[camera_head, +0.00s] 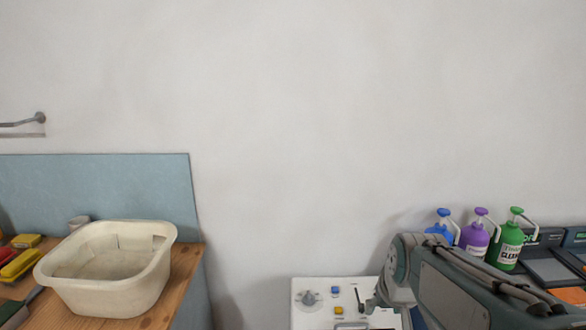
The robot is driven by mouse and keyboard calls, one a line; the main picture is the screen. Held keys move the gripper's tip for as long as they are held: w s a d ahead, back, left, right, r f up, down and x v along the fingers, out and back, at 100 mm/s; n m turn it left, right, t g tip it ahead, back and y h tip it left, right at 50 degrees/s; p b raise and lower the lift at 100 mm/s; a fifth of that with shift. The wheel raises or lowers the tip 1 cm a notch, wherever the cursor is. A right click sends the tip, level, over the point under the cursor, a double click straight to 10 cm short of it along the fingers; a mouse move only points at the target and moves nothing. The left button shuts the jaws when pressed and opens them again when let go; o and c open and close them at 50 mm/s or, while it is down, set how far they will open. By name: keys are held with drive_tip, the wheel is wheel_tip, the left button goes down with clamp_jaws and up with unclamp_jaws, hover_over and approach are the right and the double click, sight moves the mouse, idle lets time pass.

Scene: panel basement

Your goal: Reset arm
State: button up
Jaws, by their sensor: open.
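My arm comes in from the lower right and bends at a grey-green joint in front of the white control panel (310,318). My gripper (368,302) shows only in small part, to the left of that joint and over the right part of the panel. It is open, and I see nothing held in it. The arm hides most of the gripper and the panel's right side.
A cream basin (110,293) stands on a wooden table (187,266) at the left, beside yellow and red items (19,262). Blue, purple (474,240) and green (508,245) pump bottles stand behind my arm, near dark devices (553,267).

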drive_tip(key=s+a, duration=0.1)
drive_tip(key=s, duration=1.6)
drive_tip(key=shift+a+f, duration=0.15)
